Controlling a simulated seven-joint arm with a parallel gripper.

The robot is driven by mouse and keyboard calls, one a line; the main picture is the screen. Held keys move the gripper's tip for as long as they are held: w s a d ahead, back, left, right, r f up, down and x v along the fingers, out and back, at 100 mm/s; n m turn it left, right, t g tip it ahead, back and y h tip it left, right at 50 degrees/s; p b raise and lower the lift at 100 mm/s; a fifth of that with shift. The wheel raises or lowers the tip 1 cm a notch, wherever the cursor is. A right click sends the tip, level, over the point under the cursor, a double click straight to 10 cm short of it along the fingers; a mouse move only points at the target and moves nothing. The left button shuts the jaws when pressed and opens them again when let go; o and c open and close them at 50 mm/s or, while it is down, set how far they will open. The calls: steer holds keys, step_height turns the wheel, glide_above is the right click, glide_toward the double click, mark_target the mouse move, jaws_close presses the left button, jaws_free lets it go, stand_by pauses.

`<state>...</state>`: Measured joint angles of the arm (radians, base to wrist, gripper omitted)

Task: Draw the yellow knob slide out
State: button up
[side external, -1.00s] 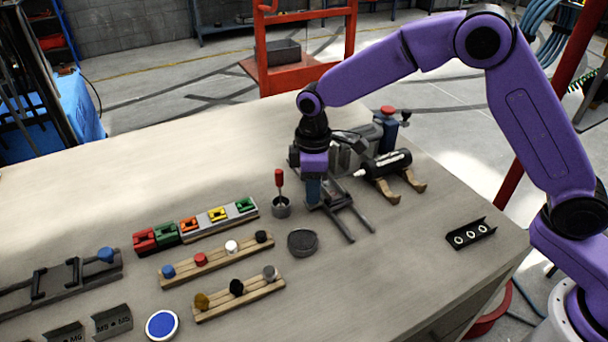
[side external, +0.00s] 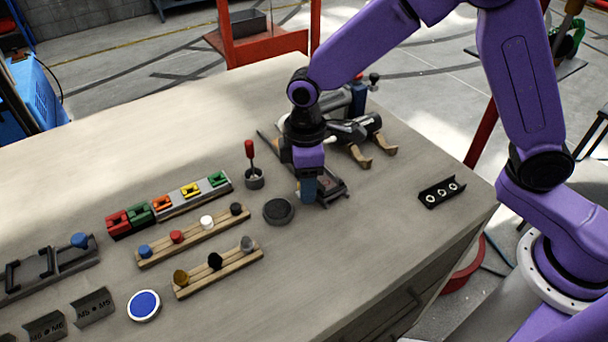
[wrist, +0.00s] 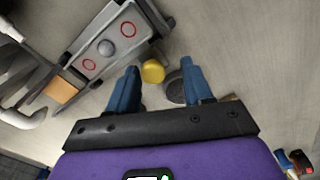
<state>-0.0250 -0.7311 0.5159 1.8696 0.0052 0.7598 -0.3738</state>
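The yellow knob (wrist: 152,72) shows in the wrist view between the fingertips of my gripper (wrist: 160,70), with a gap to each finger. My gripper is open and points down. In the side external view my gripper (side external: 308,197) is low over the bench, at the front of the slide's rails, and the knob is hidden there. The dark slide plate (side external: 331,186) lies on the rails just right of the fingers. In the wrist view a grey plate with red rings (wrist: 108,48) lies up and left of the knob.
A dark round dish (side external: 279,211) and a cup with a red-handled tool (side external: 254,180) stand left of my gripper. Wooden racks (side external: 195,239) with coloured knobs lie further left. A black bracket (side external: 441,192) is at right. A black bottle on a wooden cradle (side external: 367,155) is behind.

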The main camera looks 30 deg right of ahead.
steer(key=shift+w+d, duration=0.1)
steer(key=shift+w, duration=0.05)
steer(key=shift+r, duration=0.35)
step_height(320, 180, up, 17)
steer(key=shift+f, duration=0.15)
stand_by(0.5)
steer(key=s+d+f, duration=0.4)
steer(key=s+d, duration=0.6)
steer(key=s, duration=0.2)
steer(key=s+d+f, duration=0.4)
steer(key=s+d, duration=0.6)
steer(key=s, duration=0.2)
steer(key=shift+d+f, duration=0.15)
steer(key=shift+f, duration=0.25)
stand_by(0.7)
